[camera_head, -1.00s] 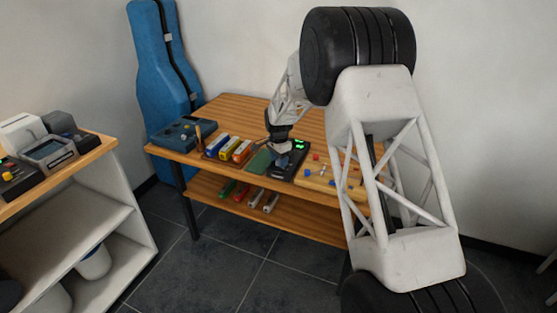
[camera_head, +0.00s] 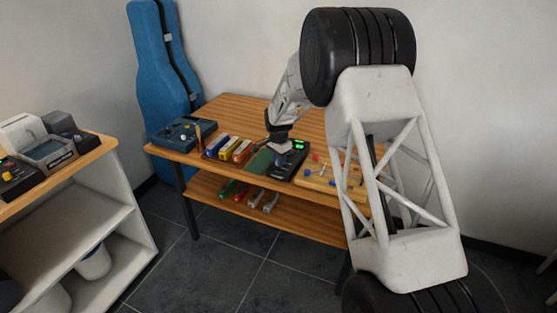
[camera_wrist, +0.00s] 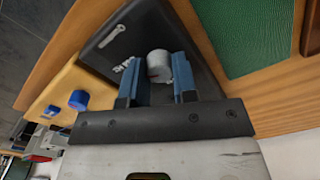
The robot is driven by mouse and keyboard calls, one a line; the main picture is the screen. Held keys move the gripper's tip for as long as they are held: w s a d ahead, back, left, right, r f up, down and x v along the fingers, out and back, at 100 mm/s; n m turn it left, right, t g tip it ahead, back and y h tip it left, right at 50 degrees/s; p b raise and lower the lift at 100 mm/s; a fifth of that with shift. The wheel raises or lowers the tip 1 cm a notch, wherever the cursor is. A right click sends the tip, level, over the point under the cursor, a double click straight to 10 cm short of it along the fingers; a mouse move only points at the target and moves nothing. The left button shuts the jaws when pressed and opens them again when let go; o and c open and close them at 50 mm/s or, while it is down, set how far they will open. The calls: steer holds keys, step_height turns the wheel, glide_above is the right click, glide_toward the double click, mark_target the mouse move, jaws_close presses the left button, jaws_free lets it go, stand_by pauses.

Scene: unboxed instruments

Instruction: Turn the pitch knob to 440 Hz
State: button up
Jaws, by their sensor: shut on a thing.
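The black tuner box (camera_head: 292,164) with a lit green display (camera_head: 299,146) lies near the front edge of the wooden table. The grey round pitch knob (camera_wrist: 158,64) stands on this face between my two blue fingers. My gripper (camera_wrist: 157,76) is shut on the knob. The display's digits are too small to read.
A green mat (camera_head: 260,161) lies left of the box, and a yellow wooden board (camera_head: 325,178) with blue and red knobs lies to the right. Several coloured small boxes (camera_head: 229,147) and a blue-grey device (camera_head: 183,133) are farther left. The table's back (camera_head: 235,108) is clear.

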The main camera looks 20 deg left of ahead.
steer(key=n, duration=1.1)
steer(key=shift+n, duration=0.3)
steer(key=n, duration=1.1)
steer(key=shift+f, duration=0.1)
steer(key=shift+n, duration=0.4)
steer(key=o, duration=0.9)
steer(key=shift+r, duration=3.95)
